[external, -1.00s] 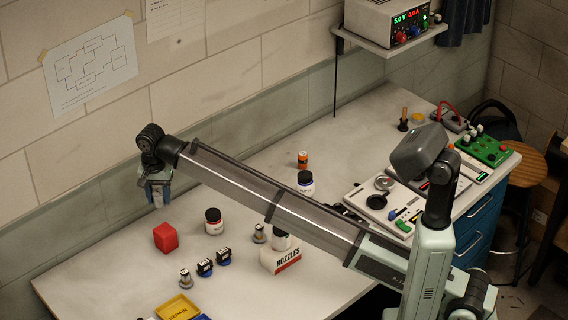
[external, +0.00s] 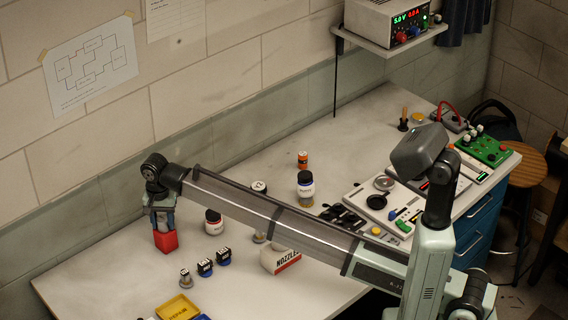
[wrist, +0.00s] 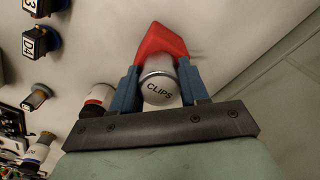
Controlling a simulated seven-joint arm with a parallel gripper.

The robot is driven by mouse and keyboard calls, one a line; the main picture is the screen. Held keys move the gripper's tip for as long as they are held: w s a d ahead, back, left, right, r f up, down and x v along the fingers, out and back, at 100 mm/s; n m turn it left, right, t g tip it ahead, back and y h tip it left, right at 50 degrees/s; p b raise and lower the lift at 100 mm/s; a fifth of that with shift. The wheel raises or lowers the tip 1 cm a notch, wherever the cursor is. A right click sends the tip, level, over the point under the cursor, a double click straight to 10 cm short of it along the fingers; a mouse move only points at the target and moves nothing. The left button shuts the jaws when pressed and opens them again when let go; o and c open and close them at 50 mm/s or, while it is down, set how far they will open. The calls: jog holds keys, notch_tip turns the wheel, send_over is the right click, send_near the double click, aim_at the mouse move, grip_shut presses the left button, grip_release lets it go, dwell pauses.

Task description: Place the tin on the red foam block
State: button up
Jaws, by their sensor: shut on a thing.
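The tin (wrist: 158,92) is a silvery, round can with CLIPS on its lid; in the wrist view it sits between the two blue fingers of my gripper (wrist: 159,86), which is shut on it. The red foam block (wrist: 160,42) shows just beyond the tin, partly covered by it. In the external view my gripper (external: 162,222) is directly above the red foam block (external: 165,242), its fingers pointing down close to the block's top. The tin is mostly hidden by the fingers there. I cannot tell whether the tin touches the block.
A dark-capped jar (external: 213,222) stands just right of the block. The bench left of the block is clear.

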aim_at(157, 219)
jog(key=shift+f, duration=0.15)
jog(key=o, duration=1.1)
jog(key=shift+c, duration=0.2)
notch_tip(157, 219, up, 12)
jog(key=shift+r, duration=0.2)
